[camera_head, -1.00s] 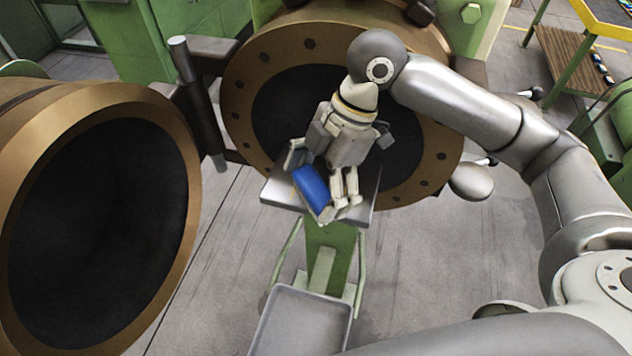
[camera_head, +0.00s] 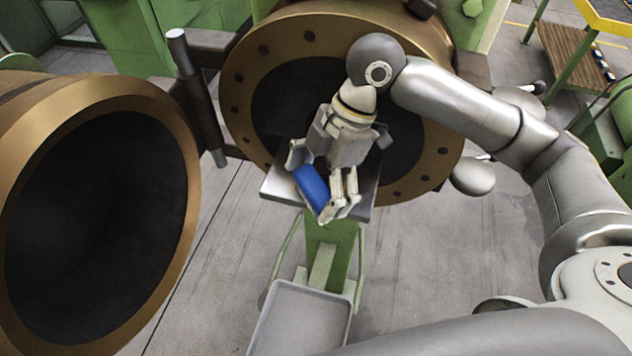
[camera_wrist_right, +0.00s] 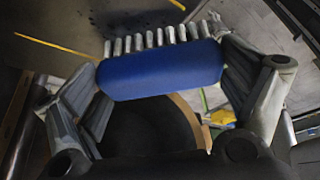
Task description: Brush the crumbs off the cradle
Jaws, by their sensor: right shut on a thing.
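My right gripper (camera_head: 324,190) is shut on a blue brush (camera_head: 312,187) above the cradle. In the right wrist view the brush (camera_wrist_right: 160,70) lies across between the two fingers, with a row of pale bristle tufts along its far side. The cradle (camera_head: 282,188) is a grey metal tray on a green post in front of the round dark opening of the extruder. My gripper and the brush hide much of the cradle's middle. I cannot make out crumbs on it, nor whether the bristles touch it. My left gripper is not in view.
The extruder's bronze flange (camera_head: 262,52) stands right behind the cradle. A large open round door (camera_head: 165,130) fills the left side. A grey bin (camera_head: 297,322) sits below the cradle's post. Open floor lies right of the post. A wooden-topped table (camera_head: 572,60) stands far right.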

